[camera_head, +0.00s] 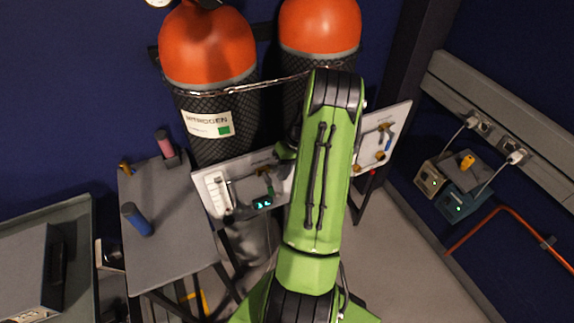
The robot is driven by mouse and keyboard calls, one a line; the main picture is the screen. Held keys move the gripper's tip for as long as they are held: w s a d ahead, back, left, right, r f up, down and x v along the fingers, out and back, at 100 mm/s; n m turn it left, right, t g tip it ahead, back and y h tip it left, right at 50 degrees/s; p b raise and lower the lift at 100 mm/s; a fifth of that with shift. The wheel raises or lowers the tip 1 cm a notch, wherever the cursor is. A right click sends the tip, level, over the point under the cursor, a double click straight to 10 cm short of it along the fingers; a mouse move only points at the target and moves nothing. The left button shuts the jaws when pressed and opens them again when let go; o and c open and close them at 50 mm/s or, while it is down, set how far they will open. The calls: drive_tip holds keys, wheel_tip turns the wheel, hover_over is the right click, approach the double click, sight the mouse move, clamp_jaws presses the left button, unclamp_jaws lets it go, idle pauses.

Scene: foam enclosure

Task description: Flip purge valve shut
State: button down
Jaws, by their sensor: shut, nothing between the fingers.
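A white panel (207,182) stands in front of two gas cylinders, and my green arm crosses its middle. On its right part are brass fittings (381,156) with a small blue handle (388,143). On its left part are a brass fitting (263,171), a small green part (269,189) and a digital display (262,203). I cannot tell which fitting is the purge valve, or how its handle is set. My gripper is hidden behind my arm, so its distance from the panel cannot be seen.
Orange-topped cylinders (208,45) (320,28) stand behind the panel, one labelled nitrogen, with a chain (268,82) across them. A grey table (168,256) with a blue cylinder (136,219) is at left. Wall boxes (460,202) and an orange pipe (514,213) are at right.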

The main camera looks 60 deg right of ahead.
sight(268, 184)
drive_tip(key=x, duration=0.4)
drive_tip(key=shift+w+a+f+b, duration=0.2)
drive_tip(key=shift+w+a+b, duration=0.15)
drive_tip(key=shift+a, duration=0.2)
drive_tip(key=shift+r, duration=0.1)
